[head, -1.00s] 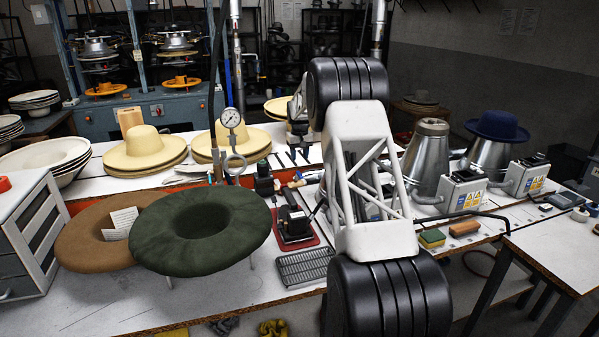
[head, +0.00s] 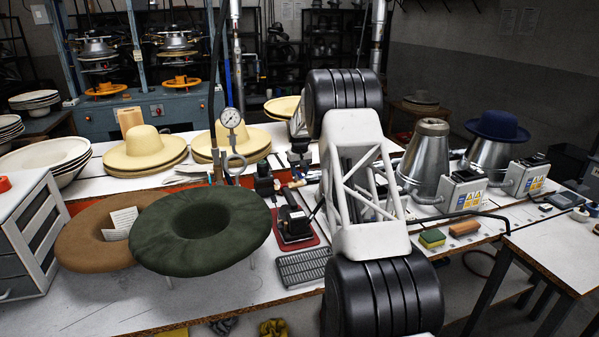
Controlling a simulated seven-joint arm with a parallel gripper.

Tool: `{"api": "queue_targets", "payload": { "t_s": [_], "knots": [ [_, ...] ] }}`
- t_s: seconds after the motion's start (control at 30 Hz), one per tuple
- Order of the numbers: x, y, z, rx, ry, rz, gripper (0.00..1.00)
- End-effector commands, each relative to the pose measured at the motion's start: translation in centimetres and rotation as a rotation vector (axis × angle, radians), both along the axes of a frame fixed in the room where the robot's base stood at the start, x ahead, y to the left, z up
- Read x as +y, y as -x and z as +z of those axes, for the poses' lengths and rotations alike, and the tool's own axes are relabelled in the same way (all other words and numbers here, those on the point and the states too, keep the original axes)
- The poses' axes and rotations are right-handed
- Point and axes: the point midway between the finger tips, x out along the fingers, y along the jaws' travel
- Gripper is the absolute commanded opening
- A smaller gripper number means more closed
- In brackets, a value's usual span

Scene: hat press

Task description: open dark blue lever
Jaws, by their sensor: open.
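My gripper (head: 299,158) hangs behind my arm links, its dark fingers pointing down over the back part of the bench. It is open, and the fingers are small and partly hard to make out. Just below the fingers is a small dark blue piece (head: 299,172) among brass-coloured fittings, which looks like the dark blue lever. It is too small to tell its angle, or whether the fingers touch it. My arm hides the area just right of it.
A pressure gauge (head: 230,117) on a pipe stands left of the gripper. A black device (head: 293,222) on a red base is in front. A dark green hat (head: 200,245) and straw hats (head: 145,150) lie left. Metal cones (head: 427,165) stand right.

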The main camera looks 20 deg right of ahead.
Motion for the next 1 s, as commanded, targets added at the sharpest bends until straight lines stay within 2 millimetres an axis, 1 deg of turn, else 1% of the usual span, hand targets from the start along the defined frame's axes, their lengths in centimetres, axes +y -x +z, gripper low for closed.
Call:
{"api": "queue_targets", "payload": {
  "t_s": [0.13,0.17,0.4,0.43,0.47,0.77,1.0],
  "knots": [
    [0.0,0.0,0.01,0.0,0.0,0.0,0.45],
    [0.0,0.0,0.01,0.0,0.0,0.0,0.43],
    [0.0,0.0,0.02,0.0,0.0,0.0,0.06],
    [0.0,0.0,0.02,0.0,0.0,0.0,0.02],
    [0.0,0.0,0.02,0.0,0.0,0.0,0.0],
    [0.03,-0.01,0.03,0.0,0.0,-0.004,0.0],
    [0.33,-0.02,0.0,0.0,0.0,-0.053,0.0]
  ]
}}
